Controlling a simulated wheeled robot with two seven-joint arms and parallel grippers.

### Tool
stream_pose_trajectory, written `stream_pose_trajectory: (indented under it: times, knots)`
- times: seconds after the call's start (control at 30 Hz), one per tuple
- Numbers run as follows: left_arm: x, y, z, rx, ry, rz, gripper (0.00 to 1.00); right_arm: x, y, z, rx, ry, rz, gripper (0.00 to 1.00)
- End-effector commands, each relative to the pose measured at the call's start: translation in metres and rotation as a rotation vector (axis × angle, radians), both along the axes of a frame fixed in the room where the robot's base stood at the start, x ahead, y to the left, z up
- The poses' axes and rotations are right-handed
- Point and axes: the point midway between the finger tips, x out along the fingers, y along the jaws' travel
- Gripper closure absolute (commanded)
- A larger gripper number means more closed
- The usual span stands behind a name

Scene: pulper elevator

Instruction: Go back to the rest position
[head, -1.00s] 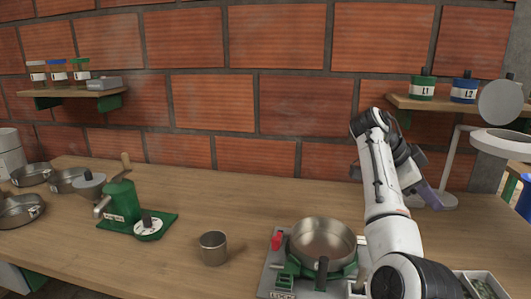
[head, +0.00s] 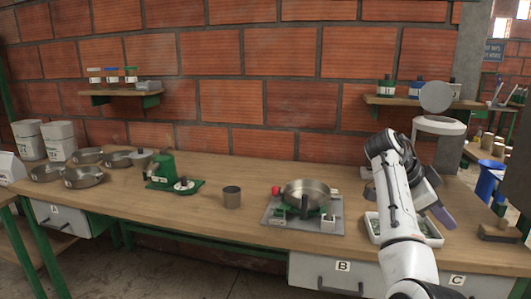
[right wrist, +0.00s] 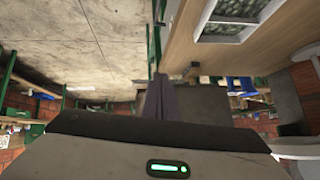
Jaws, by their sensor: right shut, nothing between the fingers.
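My right arm rises from the lower right of the head view and bends at the top. My right gripper (head: 443,216) hangs from it at the right, with purplish fingers pointing down and to the right, near the bench's right part. In the right wrist view, its fingers (right wrist: 156,98) are together with nothing between them. The arm hides part of the white tray behind it. My left gripper is not in view.
The wooden bench (head: 110,205) holds a pan on a grey-green stand (head: 308,192), a metal cup (head: 232,197), a green pulper (head: 161,170) and several pans at left. A white tray (head: 373,229) and a white scale (head: 439,126) are near my right arm.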

Motion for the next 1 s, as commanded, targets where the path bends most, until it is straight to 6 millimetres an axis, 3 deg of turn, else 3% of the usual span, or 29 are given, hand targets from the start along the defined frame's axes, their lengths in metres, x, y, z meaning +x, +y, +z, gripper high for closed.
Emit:
stream_pose_trajectory:
  times: [0.37, 0.47, 0.6, 0.77, 0.87, 1.0]
  knots:
    - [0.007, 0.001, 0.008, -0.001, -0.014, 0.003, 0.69, 0.006, -0.015, -0.098, -0.025, 0.111, 0.284, 1.0]
    - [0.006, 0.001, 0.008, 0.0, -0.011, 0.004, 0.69, 0.003, -0.016, -0.133, -0.036, 0.151, 0.401, 1.0]
    - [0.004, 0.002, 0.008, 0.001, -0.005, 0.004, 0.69, -0.006, -0.01, -0.194, -0.063, 0.222, 0.631, 1.0]
    - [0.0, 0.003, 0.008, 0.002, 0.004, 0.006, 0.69, -0.033, 0.02, -0.267, -0.1, 0.295, 0.96, 1.0]
    - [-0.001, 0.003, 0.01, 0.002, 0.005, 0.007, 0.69, -0.06, 0.051, -0.306, -0.116, 0.324, 1.171, 1.0]
    - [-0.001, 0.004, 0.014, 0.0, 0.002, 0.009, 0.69, -0.111, 0.107, -0.349, -0.127, 0.329, 1.459, 1.0]
